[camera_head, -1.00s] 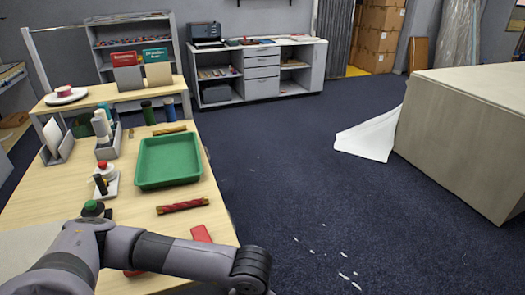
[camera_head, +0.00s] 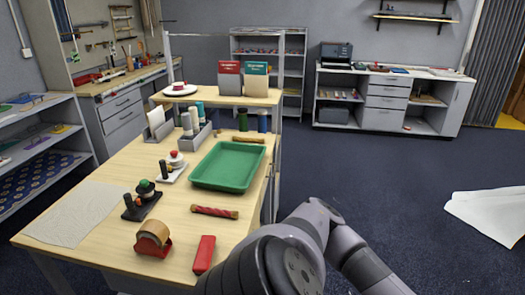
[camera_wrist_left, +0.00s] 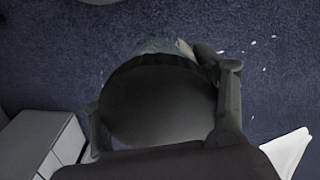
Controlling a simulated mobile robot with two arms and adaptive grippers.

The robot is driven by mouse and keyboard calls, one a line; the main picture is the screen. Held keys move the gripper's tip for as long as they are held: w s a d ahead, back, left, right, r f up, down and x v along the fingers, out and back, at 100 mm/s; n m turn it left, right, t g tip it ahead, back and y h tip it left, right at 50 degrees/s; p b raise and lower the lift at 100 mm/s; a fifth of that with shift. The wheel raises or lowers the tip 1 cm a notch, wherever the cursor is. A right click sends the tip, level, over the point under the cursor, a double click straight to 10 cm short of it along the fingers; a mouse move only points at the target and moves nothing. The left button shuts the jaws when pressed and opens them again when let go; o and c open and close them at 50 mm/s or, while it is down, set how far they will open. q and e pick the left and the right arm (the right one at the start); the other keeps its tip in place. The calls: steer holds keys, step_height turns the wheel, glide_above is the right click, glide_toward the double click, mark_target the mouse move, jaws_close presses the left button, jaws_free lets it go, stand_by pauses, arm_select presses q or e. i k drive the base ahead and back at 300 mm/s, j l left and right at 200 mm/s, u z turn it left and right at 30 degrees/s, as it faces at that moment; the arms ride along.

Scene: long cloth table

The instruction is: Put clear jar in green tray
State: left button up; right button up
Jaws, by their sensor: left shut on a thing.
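The green tray (camera_head: 228,167) lies on the wooden table, with nothing seen in it. My left gripper (camera_wrist_left: 160,92) shows in the left wrist view, with one finger on each side of a wide, round, dark thing. A pale, glassy edge shows at its top, so I take it for the clear jar (camera_wrist_left: 158,105). The gripper is shut on it and holds it over the dark blue floor. In the head view an arm of mine covers the table's near right side, but neither gripper shows. My right gripper is not in view.
The table (camera_head: 105,170) also holds a red-striped roll (camera_head: 214,212) in front of the tray, a red block (camera_head: 204,254), a tape dispenser (camera_head: 153,239) and small stands on the left. A grey holder (camera_head: 185,140) with bottles stands behind.

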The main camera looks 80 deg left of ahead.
mark_target(228, 158)
steer(key=i+j+u, duration=0.1)
steer(key=i+u, duration=0.65)
steer(key=u, duration=0.2)
steer(key=i+l+u, duration=0.15)
steer(key=i+u, duration=0.35)
steer(key=i+j+u, duration=0.2)
steer(key=u, duration=0.25)
steer(key=i+u, duration=0.3)
steer(key=u, duration=0.2)
steer(key=i+u, duration=0.25)
steer(key=u, duration=0.2)
steer(key=i+u, duration=0.25)
steer(key=u, duration=0.2)
